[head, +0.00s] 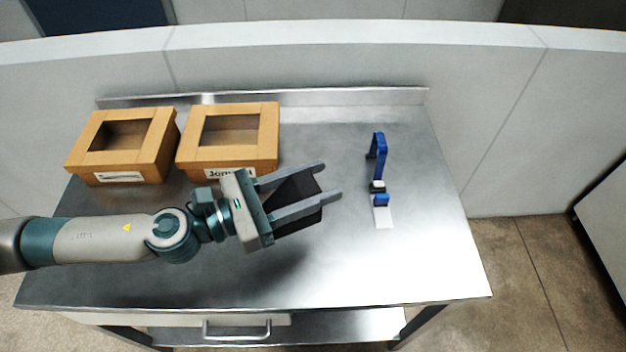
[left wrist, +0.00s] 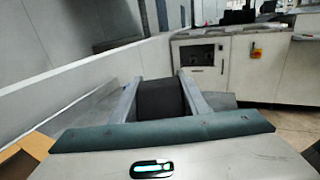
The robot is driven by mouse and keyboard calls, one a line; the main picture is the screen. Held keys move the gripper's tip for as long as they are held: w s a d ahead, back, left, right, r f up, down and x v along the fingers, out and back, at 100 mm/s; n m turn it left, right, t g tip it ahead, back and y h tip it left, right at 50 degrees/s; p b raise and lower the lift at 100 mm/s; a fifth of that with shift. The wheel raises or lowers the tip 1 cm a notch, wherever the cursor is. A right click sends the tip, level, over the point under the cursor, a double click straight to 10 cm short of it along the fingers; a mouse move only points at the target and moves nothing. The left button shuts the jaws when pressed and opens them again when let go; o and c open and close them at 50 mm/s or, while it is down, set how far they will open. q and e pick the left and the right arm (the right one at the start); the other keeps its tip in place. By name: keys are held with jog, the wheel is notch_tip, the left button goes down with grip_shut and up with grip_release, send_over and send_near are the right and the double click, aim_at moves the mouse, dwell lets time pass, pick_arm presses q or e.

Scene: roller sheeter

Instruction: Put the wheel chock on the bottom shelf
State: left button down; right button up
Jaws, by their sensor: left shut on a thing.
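The wheel chock is a dark, wedge-shaped block (head: 298,200). My left gripper (head: 331,182) is shut on it and holds it above the metal table, over the middle of the top. The chock also shows dark between the two fingers in the left wrist view (left wrist: 161,97). The bottom shelf (head: 340,327) is a metal surface under the table top. Only its front strip shows below the table's front edge; the rest is hidden by the top. My right gripper is not in view.
Two cardboard boxes with windowed lids (head: 122,146) (head: 229,140) stand at the back left of the table (head: 420,265). A blue strap-like tool (head: 379,150) stands at the right with a white label. A drawer with a handle (head: 237,329) hangs under the front left. The table's front right is clear.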

pick_arm(q)
jog(key=shift+w+r, duration=0.1)
jog(key=shift+r, duration=0.05)
jog(key=shift+w+d+r+n+t, duration=0.1)
jog(key=shift+w+r+n+t, duration=0.2)
jog(key=shift+w+r+t, duration=0.15)
jog(key=w+a+r+n+t+y, duration=0.3)
jog(key=w+n+t+y, duration=0.1)
jog(key=w+t, duration=0.1)
jog(key=w+a+f+n+t+y, duration=0.2)
jog(key=a+n+y, duration=0.2)
jog(key=a, duration=0.5)
jog(key=w+a+f+n+t+y, duration=0.3)
jog(key=a+n+y, duration=0.1)
jog(key=a+y, duration=0.4)
jog(key=shift+a+f+n+y, duration=0.3)
jog(key=shift+a+n, duration=0.1)
jog(key=shift+a, duration=0.7)
jog(key=shift+a, duration=0.1)
